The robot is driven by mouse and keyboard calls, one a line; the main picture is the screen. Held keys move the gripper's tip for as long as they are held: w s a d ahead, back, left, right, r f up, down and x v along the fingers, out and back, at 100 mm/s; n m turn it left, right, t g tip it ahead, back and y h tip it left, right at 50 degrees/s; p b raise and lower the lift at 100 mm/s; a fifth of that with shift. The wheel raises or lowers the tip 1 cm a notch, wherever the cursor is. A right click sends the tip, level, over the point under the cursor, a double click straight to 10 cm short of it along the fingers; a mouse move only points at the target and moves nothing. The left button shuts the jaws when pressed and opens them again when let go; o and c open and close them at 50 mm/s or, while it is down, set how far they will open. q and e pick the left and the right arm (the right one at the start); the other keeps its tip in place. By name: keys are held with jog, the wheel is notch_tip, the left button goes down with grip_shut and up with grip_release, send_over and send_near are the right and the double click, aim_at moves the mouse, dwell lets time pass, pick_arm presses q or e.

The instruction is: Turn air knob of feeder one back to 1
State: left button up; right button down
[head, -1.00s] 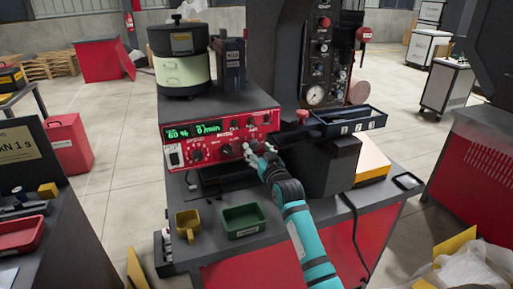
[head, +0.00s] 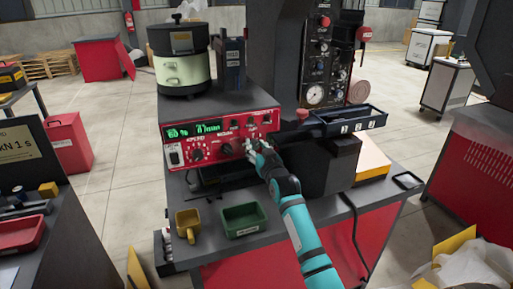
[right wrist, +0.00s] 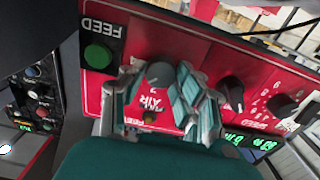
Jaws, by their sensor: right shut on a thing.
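The red control panel (head: 218,143) of the feeder faces me in the head view, below the bowl (head: 182,70). My right gripper (head: 252,147) is at the panel's right half. In the right wrist view the grey air knob (right wrist: 158,72), above an upside-down "AIR" label (right wrist: 151,103), sits between the two fingers of the right gripper (right wrist: 160,84), which are shut on it. The fingers cover the knob in the head view. I cannot read the knob's setting clearly. My left gripper is not in view.
A green button (right wrist: 98,56) labelled "FEED" and a black knob (right wrist: 232,90) sit on either side of the fingers. A green tray (head: 243,221) and a yellow scoop (head: 188,224) lie on the table below. A black tray (head: 348,122) juts out right of the panel.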

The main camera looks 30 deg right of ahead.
jog(key=shift+n, duration=0.4)
jog(key=n+p, duration=0.2)
jog(key=shift+r+n, duration=0.1)
jog(key=shift+n, duration=0.3)
jog(key=n+p, duration=0.1)
jog(key=n, duration=0.3)
jog(key=shift+a+n, duration=0.1)
jog(key=shift+n, duration=0.2)
jog(key=n+p, duration=0.1)
jog(key=n, duration=0.3)
jog(key=shift+f, duration=0.2)
jog(key=n, duration=0.5)
jog(key=shift+a+f+n, duration=0.1)
jog(key=shift+n, duration=0.2)
